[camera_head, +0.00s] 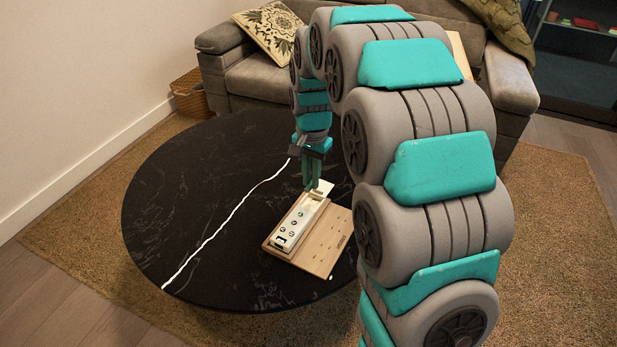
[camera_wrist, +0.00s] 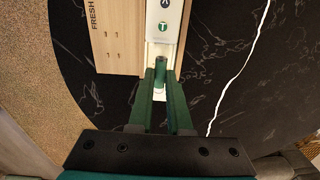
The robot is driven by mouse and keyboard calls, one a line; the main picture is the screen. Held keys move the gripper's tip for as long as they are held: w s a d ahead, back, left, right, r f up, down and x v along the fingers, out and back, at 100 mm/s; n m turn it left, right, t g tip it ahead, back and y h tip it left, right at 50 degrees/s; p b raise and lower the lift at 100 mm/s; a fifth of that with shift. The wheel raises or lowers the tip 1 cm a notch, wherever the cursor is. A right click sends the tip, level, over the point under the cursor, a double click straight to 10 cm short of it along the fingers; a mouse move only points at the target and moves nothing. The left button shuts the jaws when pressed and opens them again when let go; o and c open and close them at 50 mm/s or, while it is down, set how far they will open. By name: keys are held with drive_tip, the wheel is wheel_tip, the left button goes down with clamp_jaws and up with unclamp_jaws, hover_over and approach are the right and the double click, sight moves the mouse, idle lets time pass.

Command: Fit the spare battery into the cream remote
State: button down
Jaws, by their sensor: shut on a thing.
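The cream remote (camera_head: 292,225) lies on a light wooden board on the round black table. In the wrist view the remote (camera_wrist: 165,22) runs down from the top edge, with round buttons and an open bay at its near end. My gripper (camera_head: 312,186) is over that end, pointing down. In the wrist view my gripper (camera_wrist: 161,70) is shut on a small green battery (camera_wrist: 159,77) between its fingers. The battery is at or just above the bay; I cannot tell whether it touches. The fingers hide part of the bay.
The wooden board (camera_head: 322,254) has printed lettering, which also shows in the wrist view (camera_wrist: 116,45). The table's left side is otherwise clear. A grey sofa (camera_head: 255,75) stands behind.

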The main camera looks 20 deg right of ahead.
drive_tip(key=shift+f, duration=0.1)
drive_tip(key=shift+f+b, duration=0.95)
drive_tip(key=shift+f, duration=1.8)
drive_tip(key=c, duration=0.8)
unclamp_jaws()
drive_tip(key=shift+o, duration=0.2)
drive_tip(key=shift+r, duration=0.15)
drive_tip(key=shift+r+p, duration=0.95)
drive_tip(key=shift+r, duration=2.45)
